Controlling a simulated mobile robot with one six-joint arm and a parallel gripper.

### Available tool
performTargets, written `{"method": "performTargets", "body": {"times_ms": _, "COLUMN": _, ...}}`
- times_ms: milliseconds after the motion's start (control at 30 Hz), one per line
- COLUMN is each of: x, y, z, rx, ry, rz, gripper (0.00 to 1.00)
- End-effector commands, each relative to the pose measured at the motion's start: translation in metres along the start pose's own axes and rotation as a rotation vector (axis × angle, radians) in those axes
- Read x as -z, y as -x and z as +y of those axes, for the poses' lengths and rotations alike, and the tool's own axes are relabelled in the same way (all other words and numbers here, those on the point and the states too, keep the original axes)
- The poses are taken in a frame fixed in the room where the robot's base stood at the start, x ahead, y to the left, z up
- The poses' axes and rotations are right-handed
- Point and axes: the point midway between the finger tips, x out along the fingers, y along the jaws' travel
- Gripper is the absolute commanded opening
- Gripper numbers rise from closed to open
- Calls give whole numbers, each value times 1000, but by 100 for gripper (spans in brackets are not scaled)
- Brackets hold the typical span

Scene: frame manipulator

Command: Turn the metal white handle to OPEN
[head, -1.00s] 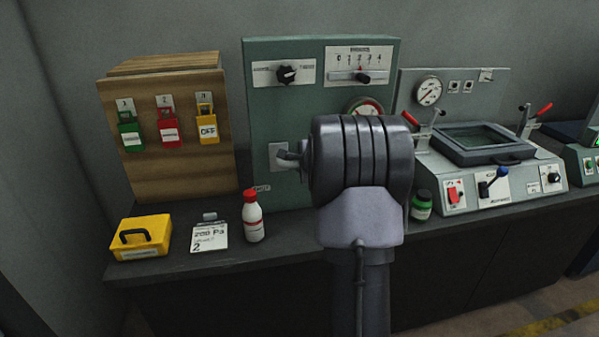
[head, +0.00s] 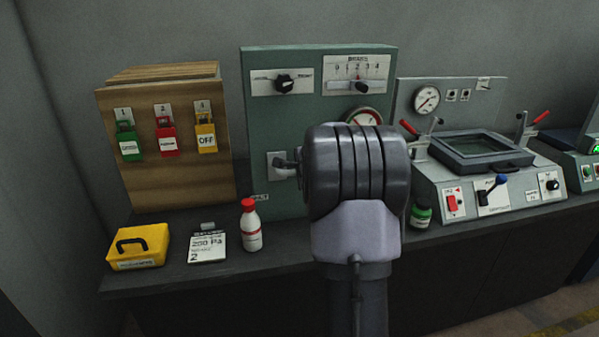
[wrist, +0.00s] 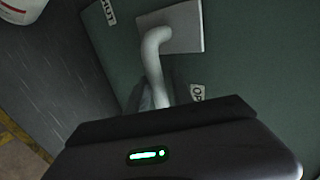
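The white metal handle (wrist: 154,55) comes out of a light square plate (wrist: 183,28) on the green panel and bends down toward my gripper. In the wrist view its lower end is hidden behind the dark gripper body. A grey finger (wrist: 147,97) shows left of the handle; whether it touches cannot be told. A label starting "OP" (wrist: 197,92) is right of the handle, and another label (wrist: 108,12) is at upper left. In the head view the handle (head: 285,164) shows just left of my dark wrist, which hides the fingers.
The green panel (head: 230,110) also carries a knob, a slider and a gauge (head: 366,117). A white bottle with red cap (head: 250,228), a paper card (head: 207,247) and a yellow box (head: 138,247) stand on the dark bench. A green bottle (head: 420,214) is right of my wrist.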

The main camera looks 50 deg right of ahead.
Motion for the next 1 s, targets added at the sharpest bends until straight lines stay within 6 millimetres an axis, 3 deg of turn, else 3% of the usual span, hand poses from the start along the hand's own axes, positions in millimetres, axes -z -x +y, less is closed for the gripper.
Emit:
{"method": "performTargets", "body": {"times_ms": 167, "x": 0, "y": 6, "z": 0, "rx": 0, "ry": -1, "rz": 0, "gripper": 28}}
{"method": "performTargets", "body": {"times_ms": 267, "x": 0, "y": 22, "z": 0, "rx": -1, "ry": 0, "rz": 0, "gripper": 28}}
{"method": "performTargets", "body": {"times_ms": 700, "x": 0, "y": 150, "z": -3, "rx": 2, "ry": 0, "rz": 2, "gripper": 28}}
{"method": "performTargets", "body": {"times_ms": 833, "x": 0, "y": 169, "z": -2, "rx": 1, "ry": 0, "rz": 0, "gripper": 28}}
{"method": "performTargets", "body": {"times_ms": 1000, "x": 0, "y": 174, "z": 0, "rx": -1, "ry": -1, "rz": 0, "gripper": 28}}
